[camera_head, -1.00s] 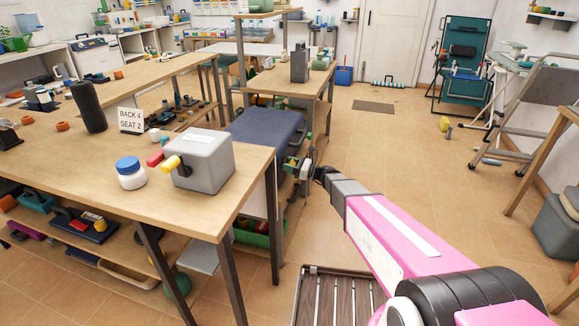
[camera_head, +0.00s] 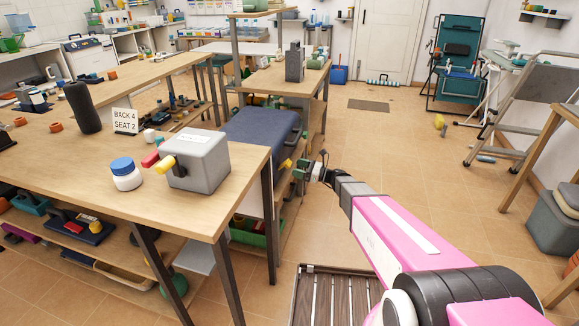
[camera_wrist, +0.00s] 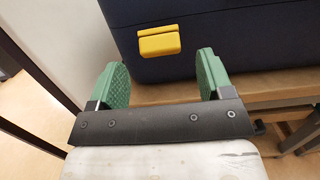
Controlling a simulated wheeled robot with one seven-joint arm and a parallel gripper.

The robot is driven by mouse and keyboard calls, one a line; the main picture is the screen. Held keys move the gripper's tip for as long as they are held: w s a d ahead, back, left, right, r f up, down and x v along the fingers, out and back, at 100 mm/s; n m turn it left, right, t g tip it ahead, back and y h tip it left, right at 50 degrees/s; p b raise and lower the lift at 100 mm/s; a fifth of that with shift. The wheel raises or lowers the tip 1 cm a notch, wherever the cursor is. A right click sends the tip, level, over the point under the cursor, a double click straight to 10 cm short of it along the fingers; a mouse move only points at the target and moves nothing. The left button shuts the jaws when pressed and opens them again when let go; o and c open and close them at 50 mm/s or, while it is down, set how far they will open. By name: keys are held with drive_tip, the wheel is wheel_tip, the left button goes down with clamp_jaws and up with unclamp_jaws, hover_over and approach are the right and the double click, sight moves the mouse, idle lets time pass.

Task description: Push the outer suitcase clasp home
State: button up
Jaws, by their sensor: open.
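The dark blue suitcase (camera_head: 258,132) lies on a shelf unit beyond the near table. Its front face (camera_wrist: 230,35) fills the top of the wrist view. A yellow clasp (camera_wrist: 160,42) sits on that face; a small yellow spot by the gripper (camera_head: 287,164) shows in the head view. Only this clasp is seen in the wrist view, and I cannot tell how far it stands out. My gripper (camera_wrist: 160,68) is open and empty, its two green fingers apart. The clasp appears between and beyond the fingertips, apart from them. The gripper is small in the head view (camera_head: 303,166).
The near table (camera_head: 225,200) holds a grey box (camera_head: 200,163) with red and yellow knobs, a blue-lidded jar (camera_head: 126,176) and a sign reading "BACK 4 SEAT 2" (camera_head: 125,121). A wooden shelf edge (camera_wrist: 260,85) runs below the suitcase.

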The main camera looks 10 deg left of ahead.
sight(289, 165)
drive_tip(key=shift+s+d+f, duration=0.15)
drive_tip(key=shift+d, duration=0.9)
drive_tip(key=shift+s+d+f, duration=0.15)
drive_tip(key=shift+d, duration=0.85)
drive_tip(key=shift+h, duration=0.8)
drive_tip(key=a, duration=0.3)
drive_tip(key=w+a+r, duration=0.1)
drive_tip(key=a, duration=0.4)
drive_tip(key=shift+w+a+r, duration=0.15)
drive_tip(key=shift+a, duration=0.25)
drive_tip(key=c, duration=0.9)
